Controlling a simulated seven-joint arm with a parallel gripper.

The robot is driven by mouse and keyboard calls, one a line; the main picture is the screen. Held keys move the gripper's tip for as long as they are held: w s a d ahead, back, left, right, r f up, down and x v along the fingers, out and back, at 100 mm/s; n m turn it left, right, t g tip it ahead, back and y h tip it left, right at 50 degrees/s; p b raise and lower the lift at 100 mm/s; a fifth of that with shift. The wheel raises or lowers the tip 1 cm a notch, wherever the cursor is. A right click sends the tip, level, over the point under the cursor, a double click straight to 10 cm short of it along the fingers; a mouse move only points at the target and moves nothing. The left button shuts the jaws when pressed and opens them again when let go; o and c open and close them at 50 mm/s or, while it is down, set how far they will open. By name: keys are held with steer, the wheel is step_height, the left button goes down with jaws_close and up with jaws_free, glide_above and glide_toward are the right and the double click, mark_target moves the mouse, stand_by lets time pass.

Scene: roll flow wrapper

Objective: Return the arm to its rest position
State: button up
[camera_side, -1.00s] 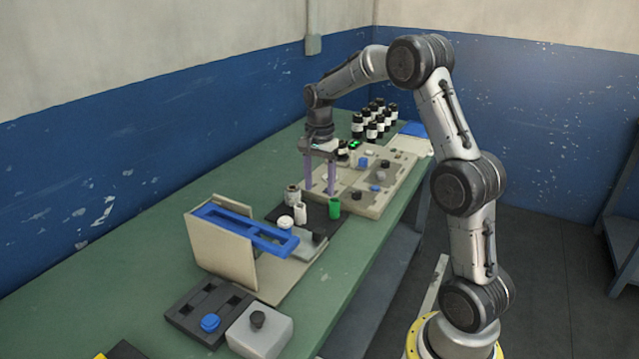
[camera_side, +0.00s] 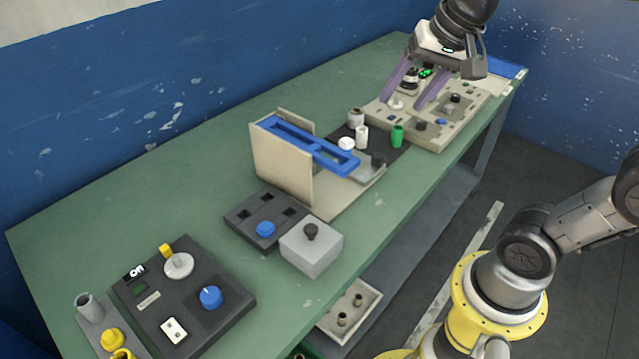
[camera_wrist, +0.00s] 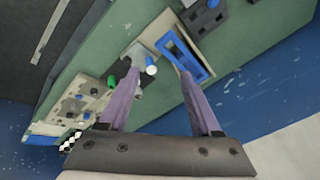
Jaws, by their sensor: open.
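My gripper (camera_side: 421,92) is in the upper right of the side view, raised over the far part of the green bench, in front of the beige panel (camera_side: 436,142) as seen there. Its two purple fingers are spread apart with nothing between them. In the wrist view, my gripper (camera_wrist: 160,72) shows both fingers apart, with the bench and its fixtures seen beyond them. Part of my arm lies outside the side view.
A beige stand with a blue slotted frame (camera_side: 305,145) rises mid-bench. Beside it are a green cylinder (camera_side: 397,135) and white cylinder (camera_side: 362,137). A grey box (camera_side: 311,250) and dark control panel (camera_side: 180,295) sit nearer.

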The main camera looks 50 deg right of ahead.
steer(key=s+a+f+n, duration=0.3)
steer(key=s+f+n, duration=0.3)
steer(key=s+n, duration=0.3)
steer(key=shift+s+f+n+t+y, duration=0.2)
steer(key=shift+s+n+t+y, duration=0.15)
steer(key=shift+s, duration=0.3)
